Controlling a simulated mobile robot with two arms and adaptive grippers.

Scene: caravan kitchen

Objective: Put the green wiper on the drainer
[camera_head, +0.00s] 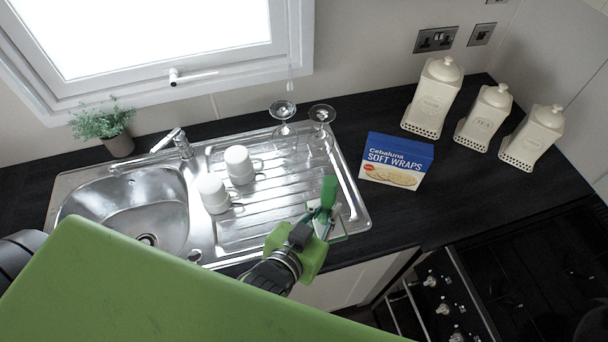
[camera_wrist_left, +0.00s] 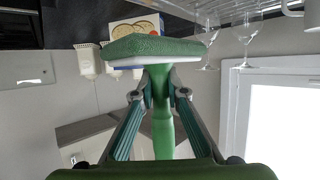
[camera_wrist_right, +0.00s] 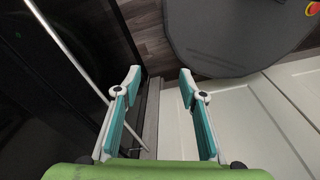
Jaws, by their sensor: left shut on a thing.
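The green wiper (camera_head: 328,190) is in my left gripper (camera_head: 322,216), over the right front part of the steel drainer (camera_head: 272,200). In the left wrist view, the wiper (camera_wrist_left: 155,47) shows a wide green head with a white edge, and its green handle lies between the shut fingers of the left gripper (camera_wrist_left: 160,97). Whether the wiper touches the drainer is unclear. My right gripper (camera_wrist_right: 158,80) is open and empty in the right wrist view, low beside pale cupboard doors. It is not visible in the head view.
Two white mugs (camera_head: 239,165) (camera_head: 212,193) stand upside down on the drainer's left side. Two wine glasses (camera_head: 284,112) (camera_head: 321,115) stand at its back. A blue wraps box (camera_head: 396,161) is right of the drainer. The sink bowl (camera_head: 130,208) is left.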

